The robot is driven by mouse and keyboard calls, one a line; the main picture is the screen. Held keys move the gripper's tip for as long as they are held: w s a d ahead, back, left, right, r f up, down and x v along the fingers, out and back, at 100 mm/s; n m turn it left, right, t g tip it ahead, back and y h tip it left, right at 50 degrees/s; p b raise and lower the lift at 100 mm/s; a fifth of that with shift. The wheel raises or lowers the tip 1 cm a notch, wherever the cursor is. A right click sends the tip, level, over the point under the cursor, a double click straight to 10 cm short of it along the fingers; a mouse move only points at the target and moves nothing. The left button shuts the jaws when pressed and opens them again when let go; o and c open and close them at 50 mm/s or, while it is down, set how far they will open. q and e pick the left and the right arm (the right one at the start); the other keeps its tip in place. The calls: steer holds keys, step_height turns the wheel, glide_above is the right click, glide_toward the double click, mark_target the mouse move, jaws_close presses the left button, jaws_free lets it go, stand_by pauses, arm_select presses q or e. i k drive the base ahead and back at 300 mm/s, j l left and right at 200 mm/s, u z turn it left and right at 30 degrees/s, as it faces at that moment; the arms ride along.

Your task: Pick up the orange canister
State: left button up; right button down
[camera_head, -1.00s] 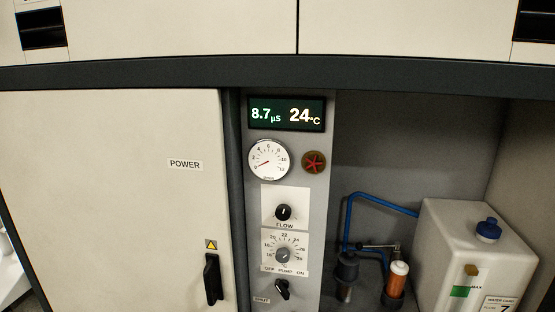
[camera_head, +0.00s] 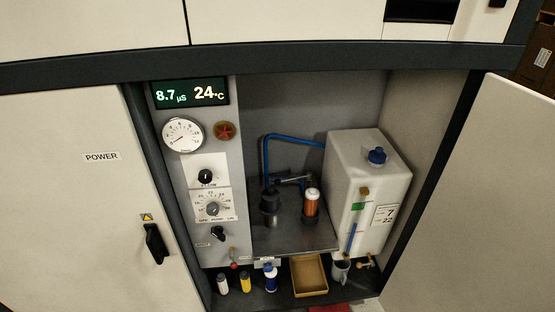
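The orange canister (camera_head: 311,204) stands upright on the grey shelf inside the cabinet, with a white cap on top. Its lower end sits in a dark holder. A dark cylinder (camera_head: 270,204) stands just left of it, and a blue hose runs above and behind. The white water tank (camera_head: 362,190) is to its right. Neither of my grippers shows in the head view.
Several small bottles, one of them yellow (camera_head: 245,282), stand on the cabinet floor with a brown tray (camera_head: 309,276) and a grey mug (camera_head: 340,270). An open door (camera_head: 470,215) bounds the right. A control panel (camera_head: 205,150) and the POWER door (camera_head: 85,210) lie left.

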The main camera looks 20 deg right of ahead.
mark_target(311, 195)
steer(key=i+j+z, duration=0.15)
steer(key=j+z, duration=0.5)
steer(key=j, duration=0.15)
steer(key=i+j+z, duration=0.1)
steer(key=j+z, duration=0.25)
